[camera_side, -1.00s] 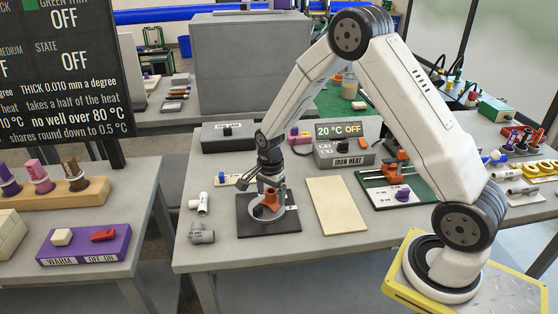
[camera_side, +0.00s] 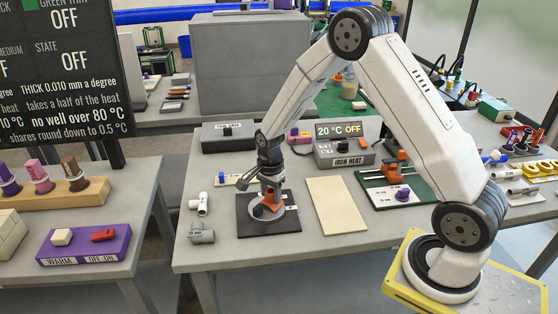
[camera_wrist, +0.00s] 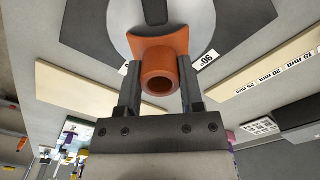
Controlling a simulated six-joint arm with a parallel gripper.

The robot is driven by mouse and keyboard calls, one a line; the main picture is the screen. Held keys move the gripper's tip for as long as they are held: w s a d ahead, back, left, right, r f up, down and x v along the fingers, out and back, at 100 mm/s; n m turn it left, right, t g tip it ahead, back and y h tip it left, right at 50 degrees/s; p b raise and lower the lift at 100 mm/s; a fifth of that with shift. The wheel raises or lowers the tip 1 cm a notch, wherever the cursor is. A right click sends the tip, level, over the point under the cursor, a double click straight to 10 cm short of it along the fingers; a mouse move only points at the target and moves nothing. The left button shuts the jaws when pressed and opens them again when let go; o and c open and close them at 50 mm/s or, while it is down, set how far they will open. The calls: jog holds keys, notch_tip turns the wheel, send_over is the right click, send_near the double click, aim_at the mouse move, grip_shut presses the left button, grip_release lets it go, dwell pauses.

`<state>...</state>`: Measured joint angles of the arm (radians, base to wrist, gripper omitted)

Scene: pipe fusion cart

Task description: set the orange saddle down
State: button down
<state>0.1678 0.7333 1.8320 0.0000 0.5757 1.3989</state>
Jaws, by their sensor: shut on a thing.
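The orange saddle (camera_side: 269,203) is held between the two fingers of my gripper (camera_side: 270,192). It is over the pale round disc (camera_side: 256,224) on the dark square plate (camera_side: 247,231). In the wrist view the saddle (camera_wrist: 160,55) shows a curved flange at the far side and a round open socket toward me. The grey fingers of my gripper (camera_wrist: 160,82) are on either side of it. A dark bar (camera_wrist: 154,12) lies on the disc beyond the saddle, and a "90" label is beside the disc. I cannot tell whether the saddle touches the disc.
A cream board (camera_side: 337,205) lies right of the plate. The iron heat box (camera_side: 345,153), reading 20 °C OFF, stands behind. A green board (camera_side: 400,188) with another orange part lies to the right. Bare tabletop shows in front.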

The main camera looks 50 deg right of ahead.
jog(key=shift+r, duration=0.1)
jog(key=shift+r, duration=0.8)
jog(key=s+a+r, duration=0.1)
jog(key=s+r, duration=1)
jog(key=s, duration=0.3)
jog(key=shift+a, duration=0.4)
jog(key=shift+r, duration=0.1)
jog(key=shift+w, duration=0.1)
